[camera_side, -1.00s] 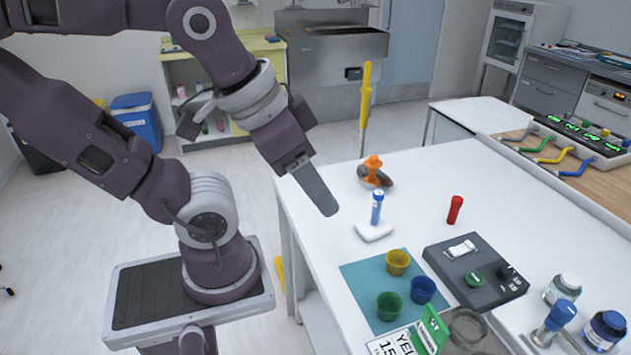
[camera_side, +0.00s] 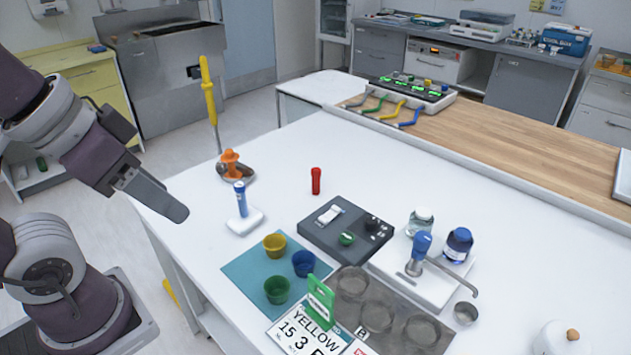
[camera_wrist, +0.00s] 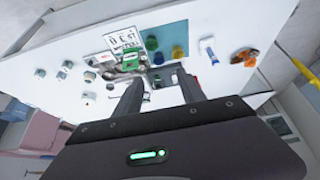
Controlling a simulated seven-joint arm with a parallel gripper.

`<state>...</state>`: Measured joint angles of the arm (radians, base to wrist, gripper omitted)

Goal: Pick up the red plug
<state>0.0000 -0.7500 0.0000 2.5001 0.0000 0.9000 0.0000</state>
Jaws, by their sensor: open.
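The red plug (camera_side: 316,181) stands upright on the white table (camera_side: 420,180), behind a dark grey box (camera_side: 318,232). My gripper (camera_side: 178,210) is at the left in the side view, near the table's left edge. It is well to the left of the plug and not touching it. In the wrist view my gripper (camera_wrist: 160,76) has two dark fingers spread apart with nothing held between them. A thin bit of red shows there beside the right finger; the rest is hidden.
A blue-topped stick on a white base (camera_side: 244,221) and an orange item in a dark dish (camera_side: 231,164) stand between gripper and plug. Coloured cups sit on a teal mat (camera_side: 240,287). Bottles (camera_side: 458,245) stand to the right. The table behind the plug is clear.

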